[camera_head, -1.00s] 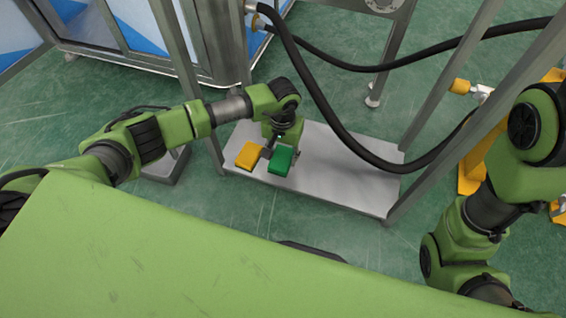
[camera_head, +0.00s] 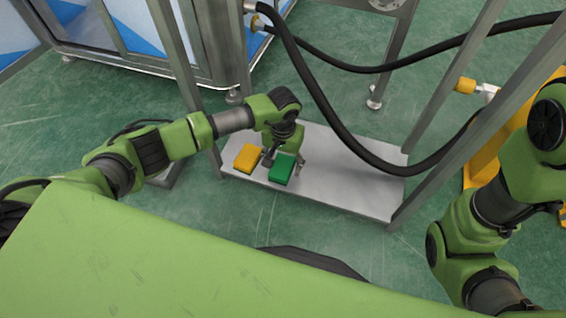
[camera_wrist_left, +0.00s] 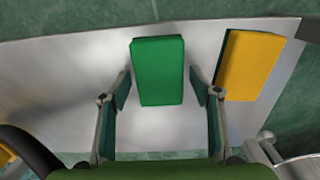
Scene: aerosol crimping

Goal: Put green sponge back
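The green sponge (camera_head: 283,168) rests on the metal shelf (camera_head: 345,185), near its front edge and to the right of the yellow sponge (camera_head: 247,158). My left gripper (camera_head: 281,158) is low over the shelf at the green sponge. In the left wrist view, the green sponge (camera_wrist_left: 158,72) lies between the two fingertips of my left gripper (camera_wrist_left: 160,85), with a narrow gap on the sides, so the fingers look open. The yellow sponge (camera_wrist_left: 252,65) is just outside the right finger there. My right gripper is out of view; only my right arm shows.
Metal frame posts stand at the shelf's corners. A black hose (camera_head: 335,128) hangs across above the shelf, right of my left arm. The shelf's right half is bare. A yellow stand (camera_head: 485,150) is at the far right.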

